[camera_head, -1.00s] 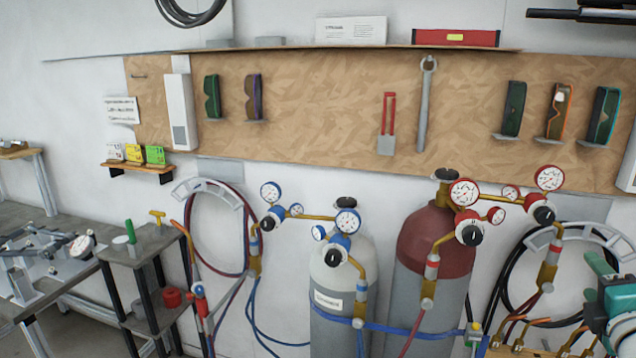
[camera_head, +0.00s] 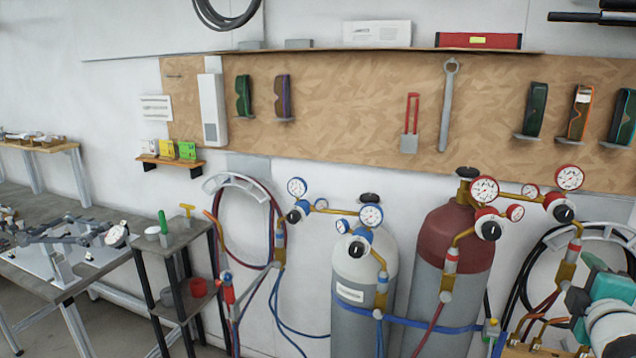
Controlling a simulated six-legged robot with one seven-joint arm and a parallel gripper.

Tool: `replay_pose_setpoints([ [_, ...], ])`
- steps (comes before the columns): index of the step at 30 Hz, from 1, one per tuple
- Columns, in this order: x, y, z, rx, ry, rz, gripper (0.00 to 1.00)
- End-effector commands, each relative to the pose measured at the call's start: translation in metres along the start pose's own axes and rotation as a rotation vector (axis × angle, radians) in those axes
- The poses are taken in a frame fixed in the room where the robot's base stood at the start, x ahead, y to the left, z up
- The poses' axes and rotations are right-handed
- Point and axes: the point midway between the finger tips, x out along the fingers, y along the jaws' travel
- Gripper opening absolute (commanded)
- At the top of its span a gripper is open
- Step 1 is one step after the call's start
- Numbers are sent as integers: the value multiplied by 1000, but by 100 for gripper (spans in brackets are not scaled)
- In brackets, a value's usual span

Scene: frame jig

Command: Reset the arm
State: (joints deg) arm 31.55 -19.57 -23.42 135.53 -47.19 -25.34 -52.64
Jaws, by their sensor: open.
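My gripper is out of the view. A teal and grey part (camera_head: 607,318), which looks like a link of my arm, shows at the lower right edge. It is cut off by the frame, and the fingers do not show. A frame jig with metal clamps (camera_head: 65,245) stands on the grey workbench at the left.
A grey gas cylinder (camera_head: 362,275) and a red-topped cylinder (camera_head: 452,240) stand at the wall with gauges and hoses. A tool board (camera_head: 345,110) carries goggles and a wrench (camera_head: 448,105).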

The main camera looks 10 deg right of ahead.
Motion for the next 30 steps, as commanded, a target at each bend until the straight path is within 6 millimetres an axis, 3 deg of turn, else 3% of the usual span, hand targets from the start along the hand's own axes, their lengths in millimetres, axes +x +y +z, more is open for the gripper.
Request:
replay_pose_setpoints([
  [5, -6, -15, -53, 246, -12, -120, 59],
  [8, -22, -32, -96, 434, -27, -237, 59],
  [11, -50, -57, -144, 627, -58, -397, 59],
  [14, -92, -85, -189, 791, -106, -578, 59],
  [18, -161, -121, -239, 941, -203, -828, 59],
  [21, -202, -138, -258, 989, -272, -959, 59],
  [24, -227, -148, -266, 1008, -321, -1034, 59],
  [30, -236, -151, -268, 1015, -345, -1062, 59],
])
